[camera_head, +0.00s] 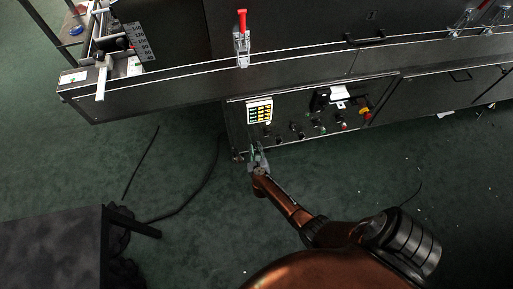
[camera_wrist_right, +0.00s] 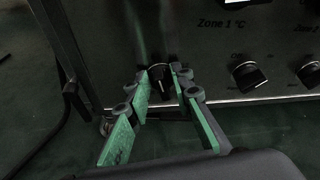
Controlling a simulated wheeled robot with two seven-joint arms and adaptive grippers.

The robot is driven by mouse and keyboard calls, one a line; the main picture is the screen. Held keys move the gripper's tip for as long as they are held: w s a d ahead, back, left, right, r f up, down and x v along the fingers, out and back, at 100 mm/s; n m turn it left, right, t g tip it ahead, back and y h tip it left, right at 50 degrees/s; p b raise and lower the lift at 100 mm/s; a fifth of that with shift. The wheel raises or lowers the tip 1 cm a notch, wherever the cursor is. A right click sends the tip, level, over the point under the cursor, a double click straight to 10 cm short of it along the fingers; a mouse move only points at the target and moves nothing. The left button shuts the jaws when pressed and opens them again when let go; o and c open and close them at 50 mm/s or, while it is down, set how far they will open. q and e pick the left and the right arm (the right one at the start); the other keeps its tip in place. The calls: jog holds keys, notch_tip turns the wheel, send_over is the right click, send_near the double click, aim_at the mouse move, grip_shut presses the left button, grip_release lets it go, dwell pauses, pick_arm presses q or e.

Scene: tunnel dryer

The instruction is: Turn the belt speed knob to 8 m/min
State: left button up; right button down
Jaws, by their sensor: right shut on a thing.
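The dryer's control panel (camera_head: 290,128) is low on the machine front, with a row of dark knobs. My right gripper (camera_head: 258,151) is at the panel's lower left end. In the right wrist view its green-padded fingers (camera_wrist_right: 160,80) are shut on a black knob (camera_wrist_right: 160,74), one finger on each side. The knob's label and scale are hidden or unreadable, so I cannot tell its setting. To its right is another knob (camera_wrist_right: 248,76) under the words "Zone 1 °C". My left gripper is not in view.
A small display with yellow and green rows (camera_head: 259,111) is above the knobs. A red and yellow button (camera_head: 365,113) is at the panel's right. A dark table (camera_head: 60,245) stands at lower left. Cables lie on the green floor, which is otherwise mostly clear.

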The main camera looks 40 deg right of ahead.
jog(key=shift+f, duration=0.15)
dwell(0.4)
jog(key=c, duration=2)
grip_release()
jog(key=v, duration=0.7)
jog(key=shift+s+a, duration=0.2)
jog(key=shift+a, duration=0.05)
